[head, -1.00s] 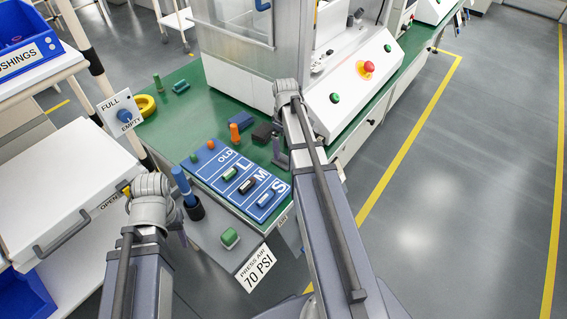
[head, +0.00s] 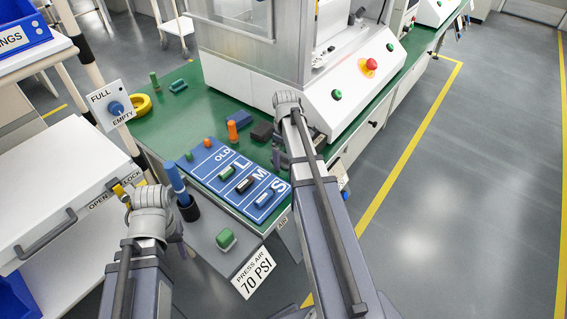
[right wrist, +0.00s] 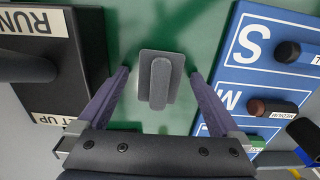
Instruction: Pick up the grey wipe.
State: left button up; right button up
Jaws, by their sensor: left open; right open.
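The grey wipe (right wrist: 160,82) appears to be the flat grey pad with a raised rounded bar, lying on the green bench top in the right wrist view. My right gripper (right wrist: 160,73) is open, with one finger on each side of the pad and visible gaps to both. In the head view my right gripper (head: 279,155) is low over the bench, and I cannot make out the wipe there. My left gripper (head: 178,232) is open and mostly hidden by its wrist, near the bench's left front corner.
The white press (head: 345,85) stands behind. A blue-handled black tool (head: 182,190) is near the left gripper.

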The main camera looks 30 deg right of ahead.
aim_at(285, 155)
jog(key=shift+r, duration=0.1)
jog(key=shift+c, duration=0.4)
jog(key=c, duration=1.3)
notch_tip(285, 155, up, 10)
jog(key=p, duration=1)
jog(key=o, duration=0.8)
grip_shut()
